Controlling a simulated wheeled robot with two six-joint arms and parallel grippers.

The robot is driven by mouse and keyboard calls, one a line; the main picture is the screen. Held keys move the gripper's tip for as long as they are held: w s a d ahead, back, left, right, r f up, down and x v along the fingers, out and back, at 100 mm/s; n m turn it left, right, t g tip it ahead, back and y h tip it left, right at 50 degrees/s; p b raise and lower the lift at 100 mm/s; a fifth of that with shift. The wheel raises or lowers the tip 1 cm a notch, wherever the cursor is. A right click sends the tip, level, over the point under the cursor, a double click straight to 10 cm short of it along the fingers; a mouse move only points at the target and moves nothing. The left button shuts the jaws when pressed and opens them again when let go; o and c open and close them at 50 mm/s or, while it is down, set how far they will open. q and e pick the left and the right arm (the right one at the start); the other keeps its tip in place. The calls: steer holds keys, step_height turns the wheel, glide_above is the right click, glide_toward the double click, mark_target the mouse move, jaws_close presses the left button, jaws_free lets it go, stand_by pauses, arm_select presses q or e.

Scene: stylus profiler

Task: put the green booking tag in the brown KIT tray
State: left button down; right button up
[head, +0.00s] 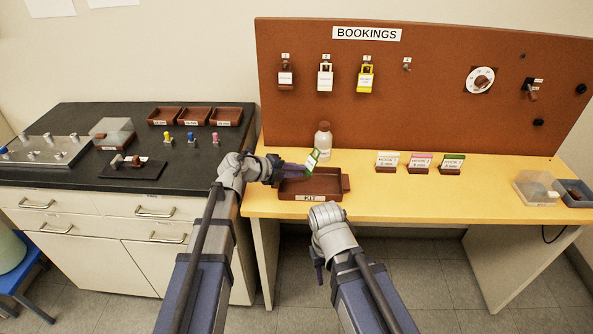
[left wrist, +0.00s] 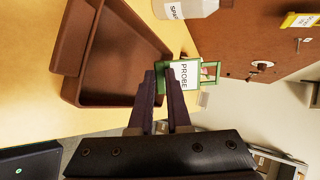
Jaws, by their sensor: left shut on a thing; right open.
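The green booking tag (head: 312,158) has a white label and is in my left gripper (head: 303,169), which is shut on it. The left wrist view shows the tag (left wrist: 186,75) between the fingertips, its label reading PROBE. The brown KIT tray (head: 318,197) lies on the yellow table near its front left edge. The tag is held above the back part of the tray, apart from its floor; the tray (left wrist: 84,45) looks empty in the left wrist view. My right gripper (head: 319,275) is open, low in front of the table edge, with its fingers partly hidden by its wrist.
A white bottle (head: 323,141) stands just behind the tray. The BOOKINGS board (head: 440,90) with several hanging tags rises behind the table. Several label stands (head: 420,164) and a clear box (head: 536,187) are to the right.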

mark_target(296, 191)
arm_select(q)
steer(key=shift+f+b, duration=2.3)
steer(key=shift+f, duration=0.4)
steer(key=c, duration=0.8)
jaws_free()
steer(key=shift+c, duration=1.4)
steer(key=shift+o, duration=1.1)
steer(key=shift+s, duration=0.1)
